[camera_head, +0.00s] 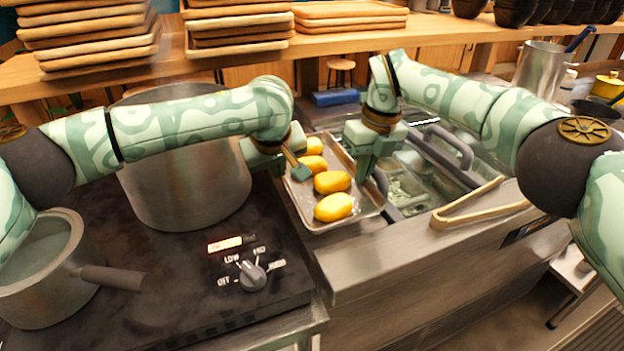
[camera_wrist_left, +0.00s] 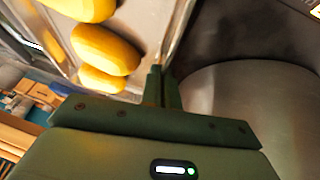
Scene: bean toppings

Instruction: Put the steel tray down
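The steel tray (camera_head: 301,206) is a shallow rectangular pan carrying several yellow oval pieces (camera_head: 333,207). It lies between the stove and the counter containers; whether it touches the surface below is not clear. My left gripper (camera_head: 297,168) is at the tray's left rim. In the left wrist view, its fingers (camera_wrist_left: 162,86) are close together on the tray rim (camera_wrist_left: 181,30), with yellow pieces (camera_wrist_left: 105,48) beside them. My right gripper (camera_head: 370,170) is at the opposite, right rim, one finger inside the tray and one outside; its fingertips are partly hidden.
A large steel pot (camera_head: 185,185) stands on the black stove (camera_head: 180,270), left of the tray. A saucepan (camera_head: 45,262) and a control knob (camera_head: 252,275) are nearer. Lidded containers (camera_head: 425,170) and wooden tongs (camera_head: 480,205) lie right. Wooden trays (camera_head: 90,35) are stacked behind.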

